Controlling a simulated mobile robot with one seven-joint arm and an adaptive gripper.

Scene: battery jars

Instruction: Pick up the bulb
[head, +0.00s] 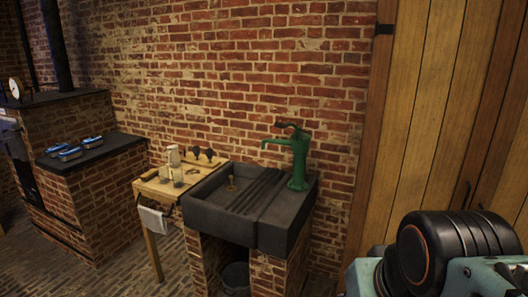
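A small wooden table (155,188) stands against the brick wall, left of the sink. Pale jar-like items (173,156) stand on it, too small to tell apart. Two small dark rounded shapes (209,153) are at the table's back right; they may be bulbs or knobs. I cannot tell for sure which item is the bulb. Part of my own arm fills the lower right corner, but my gripper's fingers do not show.
A dark stone sink (222,212) with a green hand pump (298,160) adjoins the table's right. A dark bucket (236,278) is below it. A brick stove (98,185) with blue-rimmed items (70,153) stands left. A white cloth (153,219) hangs at the table's front.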

